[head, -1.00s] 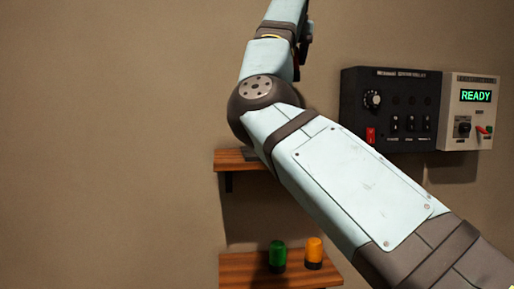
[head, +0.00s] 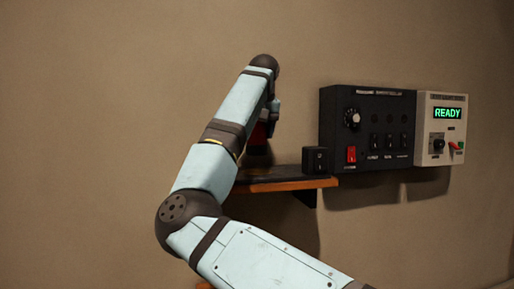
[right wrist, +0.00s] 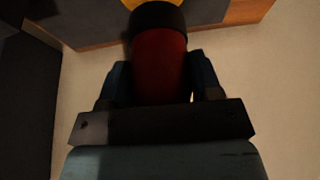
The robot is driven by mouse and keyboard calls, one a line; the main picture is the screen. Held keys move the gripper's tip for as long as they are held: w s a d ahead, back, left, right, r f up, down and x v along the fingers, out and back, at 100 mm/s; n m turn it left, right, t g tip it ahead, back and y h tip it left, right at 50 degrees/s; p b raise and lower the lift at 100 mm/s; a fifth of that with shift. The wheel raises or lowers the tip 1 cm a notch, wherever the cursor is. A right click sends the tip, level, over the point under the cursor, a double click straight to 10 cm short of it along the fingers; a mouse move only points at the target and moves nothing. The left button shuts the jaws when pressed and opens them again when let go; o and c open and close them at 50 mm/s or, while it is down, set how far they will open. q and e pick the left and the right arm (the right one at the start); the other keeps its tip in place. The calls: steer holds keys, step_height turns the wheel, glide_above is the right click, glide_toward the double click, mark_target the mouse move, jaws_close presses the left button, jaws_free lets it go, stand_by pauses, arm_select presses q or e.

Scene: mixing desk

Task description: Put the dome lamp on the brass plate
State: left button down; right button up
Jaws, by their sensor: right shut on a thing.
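My right gripper (head: 266,120) is above the upper shelf in the head view, partly hidden by my own arm. It is shut on a red dome lamp (right wrist: 158,68) with a black ring at its end, seen between the fingers in the right wrist view. In the head view a dark red part of the lamp (head: 260,135) shows beside my arm, low over the shelf. I cannot tell whether it touches the shelf. I cannot make out the brass plate for certain; an orange-yellow patch shows at the top of the right wrist view. My left gripper is not in view.
The wooden upper shelf (head: 290,184) carries a small black box (head: 315,160) at its right. A black control panel (head: 366,128) and a pale unit (head: 440,130) reading READY are on the wall to the right. The wall at left is bare.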

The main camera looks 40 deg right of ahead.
mark_target(258, 148)
steer(key=shift+s+f, duration=0.2)
steer(key=shift+f, duration=0.25)
step_height(258, 148, down, 3)
steer(key=shift+w+a+f, duration=0.1)
steer(key=shift+w+f, duration=0.1)
steer(key=shift+f, duration=0.15)
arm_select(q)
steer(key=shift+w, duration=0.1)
arm_select(e)
steer(key=shift+s+f, duration=0.1)
steer(key=shift+s, duration=0.1)
steer(key=o, duration=0.9)
steer(key=shift+c, duration=0.2)
steer(key=shift+o, duration=0.9)
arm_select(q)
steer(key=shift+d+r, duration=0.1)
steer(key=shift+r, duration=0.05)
arm_select(e)
steer(key=shift+w, duration=0.1)
